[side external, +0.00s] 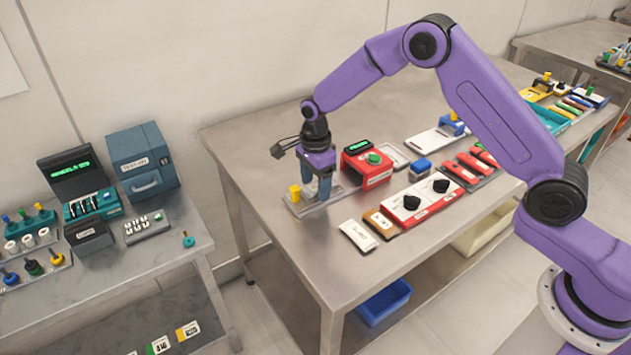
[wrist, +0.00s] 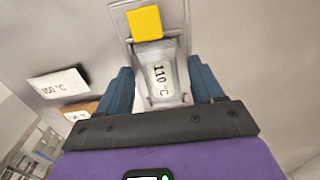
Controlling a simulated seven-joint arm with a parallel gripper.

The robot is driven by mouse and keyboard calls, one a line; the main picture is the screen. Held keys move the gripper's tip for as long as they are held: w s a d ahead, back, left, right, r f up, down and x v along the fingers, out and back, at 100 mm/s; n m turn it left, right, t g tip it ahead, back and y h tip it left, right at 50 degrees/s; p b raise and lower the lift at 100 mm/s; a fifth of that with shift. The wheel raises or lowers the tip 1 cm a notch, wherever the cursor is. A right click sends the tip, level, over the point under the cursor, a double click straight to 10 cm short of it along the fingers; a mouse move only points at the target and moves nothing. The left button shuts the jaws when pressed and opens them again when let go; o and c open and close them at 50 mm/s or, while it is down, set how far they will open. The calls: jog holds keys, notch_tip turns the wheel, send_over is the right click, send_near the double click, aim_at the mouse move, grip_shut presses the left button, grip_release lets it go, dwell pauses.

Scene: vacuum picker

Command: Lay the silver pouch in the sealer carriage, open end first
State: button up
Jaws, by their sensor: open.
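A yellow block (wrist: 145,22) sits at the pouch's far end. In the side view the carriage (side external: 328,204) is near the table's left edge with its yellow knob (side external: 295,193); my fingers largely hide the pouch there. My gripper (side external: 318,197) points down over the carriage. In the wrist view my gripper (wrist: 160,68) is open, with its blue fingers on either side of the pouch. I cannot tell which pouch end is open.
A red unit (side external: 367,168) with a green display stands right of the carriage. A white labelled piece (side external: 358,236) and an orange one (side external: 381,222) lie toward the front. A red-and-white dial panel (side external: 415,200) is beside them. A separate bench with instruments (side external: 143,165) stands left.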

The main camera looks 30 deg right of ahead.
aim_at(316, 187)
notch_tip(316, 187, up, 12)
jog(key=shift+r, duration=0.15)
dwell(0.3)
jog(key=s+r+n, duration=0.2)
jog(key=s+n, duration=0.6)
jog(key=s, duration=0.2)
jog(key=s+r+n, duration=0.3)
jog(key=s+n, duration=0.4)
jog(key=s, duration=0.2)
jog(key=s+d+n, duration=0.5)
jog(key=s+n, duration=0.2)
jog(key=s, duration=0.3)
jog(key=s+d+f+n, duration=0.1)
jog(key=s+d+n, duration=0.4)
jog(key=s+n, duration=0.3)
jog(key=shift+s+d+f+n, duration=0.15)
jog(key=shift+s+f+n, duration=0.15)
jog(key=shift+s, duration=0.65)
